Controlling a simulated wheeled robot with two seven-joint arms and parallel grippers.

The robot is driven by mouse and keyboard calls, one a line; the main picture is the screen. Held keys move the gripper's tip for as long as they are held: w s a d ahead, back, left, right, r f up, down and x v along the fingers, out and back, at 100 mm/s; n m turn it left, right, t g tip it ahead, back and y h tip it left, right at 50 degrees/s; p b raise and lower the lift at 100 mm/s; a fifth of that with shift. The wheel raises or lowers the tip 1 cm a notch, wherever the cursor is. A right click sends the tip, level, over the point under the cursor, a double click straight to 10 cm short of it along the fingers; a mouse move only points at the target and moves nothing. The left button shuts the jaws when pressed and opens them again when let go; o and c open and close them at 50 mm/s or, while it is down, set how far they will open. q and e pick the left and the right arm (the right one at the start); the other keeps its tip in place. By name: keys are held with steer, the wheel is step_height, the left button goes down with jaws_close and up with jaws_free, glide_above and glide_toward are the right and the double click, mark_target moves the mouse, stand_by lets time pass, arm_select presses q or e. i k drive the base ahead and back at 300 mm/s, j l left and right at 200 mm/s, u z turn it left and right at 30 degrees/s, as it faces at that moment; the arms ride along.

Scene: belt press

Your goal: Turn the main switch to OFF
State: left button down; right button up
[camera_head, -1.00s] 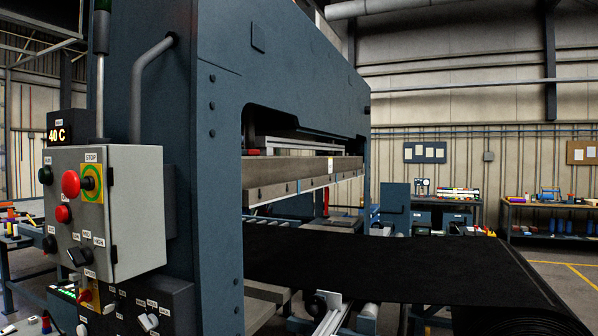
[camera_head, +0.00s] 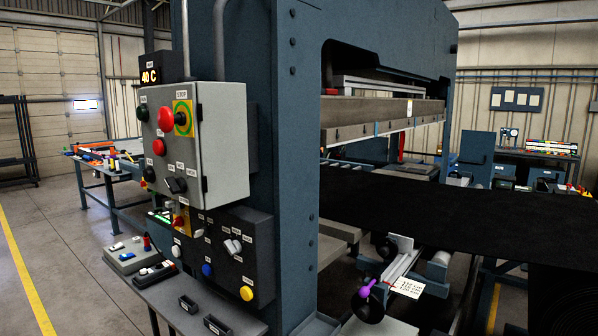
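The grey control box (camera_head: 222,150) is fixed to the dark blue press frame, left of centre. It carries a red mushroom stop button (camera_head: 165,118), a smaller red button (camera_head: 158,147) and a black selector knob (camera_head: 176,185). Below the box is a small red rotary handle on yellow (camera_head: 179,221), which looks like the main switch. Its label and exact position are too small to read. Neither of my grippers is in view.
A dark lower panel (camera_head: 250,268) has a pale selector, a blue button and a yellow button. A shelf (camera_head: 190,308) juts out below it. A workbench (camera_head: 110,176) stands behind on the left.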

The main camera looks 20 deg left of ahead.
mark_target(178, 222)
steer(key=u, duration=1.45)
